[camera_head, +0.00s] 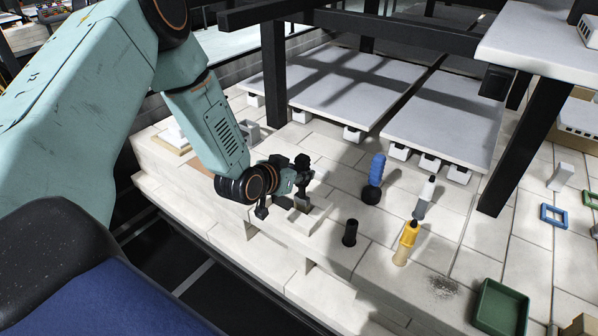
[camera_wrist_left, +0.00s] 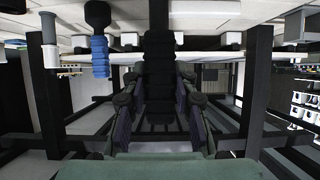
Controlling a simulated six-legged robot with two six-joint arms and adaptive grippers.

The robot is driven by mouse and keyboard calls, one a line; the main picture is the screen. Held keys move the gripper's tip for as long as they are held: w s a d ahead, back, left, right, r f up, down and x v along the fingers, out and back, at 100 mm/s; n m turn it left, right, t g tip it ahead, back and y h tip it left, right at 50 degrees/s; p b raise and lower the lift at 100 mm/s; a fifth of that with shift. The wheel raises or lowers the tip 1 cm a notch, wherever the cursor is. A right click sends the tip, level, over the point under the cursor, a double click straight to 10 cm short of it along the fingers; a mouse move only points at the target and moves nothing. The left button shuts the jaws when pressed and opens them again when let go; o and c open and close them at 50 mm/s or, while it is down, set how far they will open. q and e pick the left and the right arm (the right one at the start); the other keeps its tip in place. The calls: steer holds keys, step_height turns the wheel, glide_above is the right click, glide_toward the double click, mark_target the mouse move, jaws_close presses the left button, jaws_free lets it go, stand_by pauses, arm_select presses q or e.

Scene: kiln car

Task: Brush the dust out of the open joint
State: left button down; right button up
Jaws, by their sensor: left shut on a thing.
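My left gripper (camera_head: 301,182) is shut on a black-handled tool (camera_wrist_left: 159,75), which stands upright between its fingers in the left wrist view. The tool's grey-brown lower end (camera_head: 302,204) is at a small pale block or tile on the deck, and I cannot tell whether it touches. I cannot tell surely whether this tool is the brush. A patch of grey dust (camera_head: 443,288) lies on the pale tiled deck (camera_head: 375,262) at the right front. Several seams run between the tiles, and I cannot tell which is the open joint. My right gripper is not in view.
A green tray (camera_head: 501,306) is at the front right. Dark posts (camera_head: 520,145) and raised slabs (camera_head: 443,120) stand behind.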

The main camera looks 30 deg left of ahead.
mark_target(300, 159)
arm_select(q)
steer(key=shift+r+p, duration=3.4)
steer(key=shift+r, duration=0.15)
